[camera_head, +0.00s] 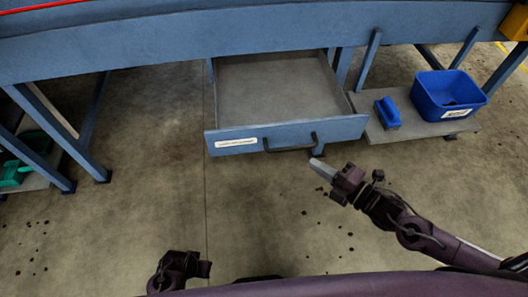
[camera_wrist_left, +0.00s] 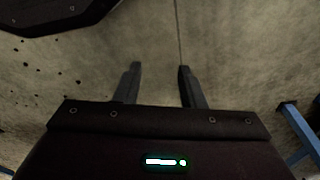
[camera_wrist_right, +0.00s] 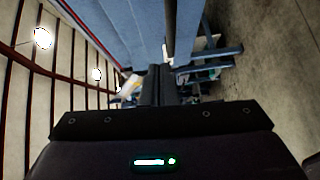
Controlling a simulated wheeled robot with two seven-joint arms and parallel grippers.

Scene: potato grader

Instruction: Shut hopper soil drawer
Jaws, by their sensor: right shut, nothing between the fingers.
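The blue soil drawer (camera_head: 345,128) is pulled out from under the blue machine frame, and its grey inside looks empty. Its front has a white label (camera_head: 236,143) at the left and a dark bar handle (camera_head: 290,146) in the middle. My right gripper (camera_head: 319,165) is shut and empty, just in front of the drawer front, below and right of the handle's right end. Its closed fingers (camera_wrist_right: 162,82) also show in the right wrist view, beside blue surfaces. My left gripper (camera_wrist_left: 158,72) is open and empty over bare floor; in the head view only its dark wrist shows low down.
A low shelf (camera_head: 415,128) right of the drawer holds a blue bin (camera_head: 432,108) with a label and a blue brush-like object (camera_head: 387,112). Green items (camera_head: 15,172) lie at the left by blue legs (camera_head: 52,165). The concrete floor before the drawer is clear apart from dark crumbs.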

